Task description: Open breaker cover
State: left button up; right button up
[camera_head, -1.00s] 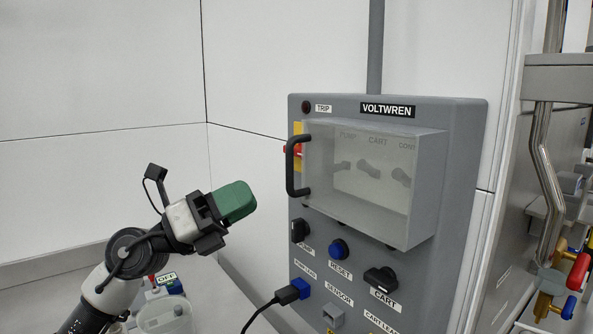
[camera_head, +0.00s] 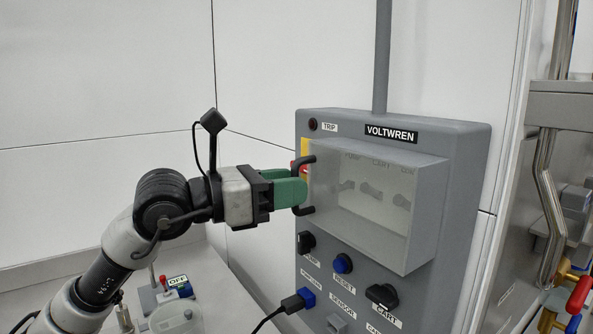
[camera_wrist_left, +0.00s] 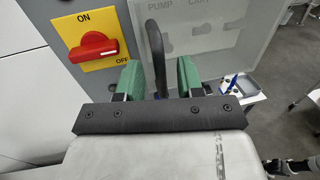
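The breaker cover (camera_head: 375,208) is a clear, boxy cover on the front of the grey VOLTWREN panel, and it looks shut. Its black C-shaped handle (camera_head: 304,161) is on its left edge. My left gripper (camera_head: 303,190) is at the handle, its green fingers hiding the handle's middle. In the left wrist view, the handle (camera_wrist_left: 157,50) stands between the two green fingers (camera_wrist_left: 160,78), which are apart with a gap visible around it. Breaker switches show dimly behind the cover. My right gripper is not in view.
A red rotary switch (camera_wrist_left: 93,46) on a yellow plate sits beside the handle. Knobs, a blue reset button (camera_head: 342,263) and a plugged cable (camera_head: 293,303) are below the cover. Steel pipes (camera_head: 550,200) stand at right. White wall lies behind.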

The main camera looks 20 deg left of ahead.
pick_arm(q)
jog(key=shift+x, duration=0.8)
jog(key=shift+c, duration=0.4)
grip_shut()
